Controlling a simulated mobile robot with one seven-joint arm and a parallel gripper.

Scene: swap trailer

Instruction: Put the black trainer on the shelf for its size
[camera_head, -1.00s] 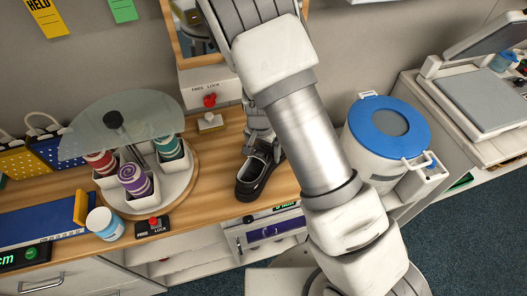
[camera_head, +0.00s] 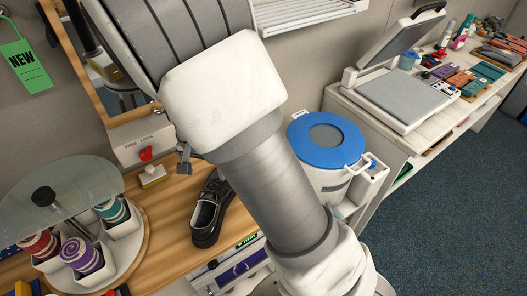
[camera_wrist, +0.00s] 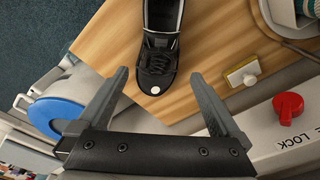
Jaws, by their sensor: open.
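The black trainer (camera_head: 210,210) stands upright on the wooden counter, with its white lining showing in the head view. In the wrist view the trainer (camera_wrist: 158,50) lies between and beyond my open fingers, its top end cut off by the frame edge. My gripper (camera_wrist: 155,95) is open and empty, with both fingers apart from the trainer. In the head view one finger of my gripper (camera_head: 184,158) shows beside the arm, behind the trainer; the rest is hidden by the arm. No size shelf can be made out with certainty.
A mirror with a red-knobbed lock box (camera_head: 146,154) stands behind the counter (camera_head: 172,200). A carousel (camera_head: 75,215) with rolled goods is at left. A white bin with a blue lid (camera_head: 325,138) and a hinged press (camera_head: 398,90) are at right. Compartments lie under the counter's front.

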